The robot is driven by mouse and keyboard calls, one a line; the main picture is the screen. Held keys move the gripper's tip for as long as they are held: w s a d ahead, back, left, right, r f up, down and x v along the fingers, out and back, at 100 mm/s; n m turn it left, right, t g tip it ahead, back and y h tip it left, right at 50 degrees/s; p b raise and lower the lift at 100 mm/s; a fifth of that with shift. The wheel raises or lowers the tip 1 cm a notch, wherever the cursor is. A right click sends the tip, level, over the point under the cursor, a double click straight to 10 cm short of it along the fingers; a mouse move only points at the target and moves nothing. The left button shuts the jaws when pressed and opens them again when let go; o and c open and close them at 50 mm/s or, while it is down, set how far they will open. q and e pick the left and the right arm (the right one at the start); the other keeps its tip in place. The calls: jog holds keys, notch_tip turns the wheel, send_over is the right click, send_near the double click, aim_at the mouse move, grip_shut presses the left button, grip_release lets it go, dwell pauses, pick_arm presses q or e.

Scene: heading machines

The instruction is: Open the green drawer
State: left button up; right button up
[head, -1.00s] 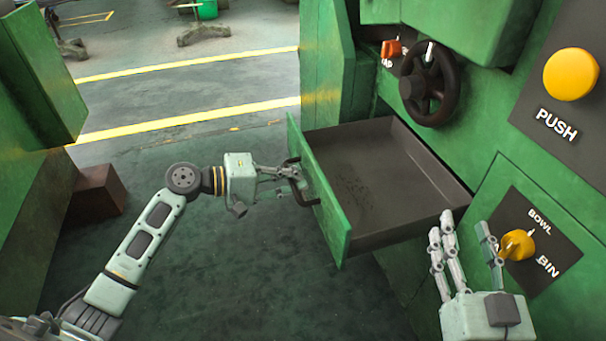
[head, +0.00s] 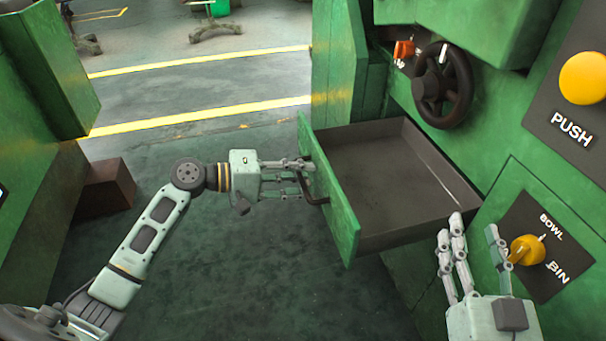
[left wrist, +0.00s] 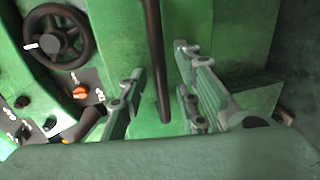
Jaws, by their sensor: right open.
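The green drawer (head: 334,195) is pulled well out of the green machine, and its dark, empty tray shows. Its dark handle (head: 315,194) is on the front panel. My left gripper (head: 306,172) is at the handle. In the left wrist view the dark handle bar (left wrist: 157,60) runs between the two spread fingers (left wrist: 160,100), with gaps on both sides. My right gripper (head: 478,236) is open and empty, in front of the machine near the yellow knob (head: 527,250), right of the drawer.
A black handwheel (head: 442,85) and an orange switch (head: 404,49) are above the drawer. A yellow PUSH button (head: 583,78) is at the upper right. A brown block (head: 104,190) lies on the floor at left.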

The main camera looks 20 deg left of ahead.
pick_arm(q)
jog(key=v, duration=1.1)
jog(key=shift+s+a, duration=0.15)
jog(key=shift+a, duration=0.05)
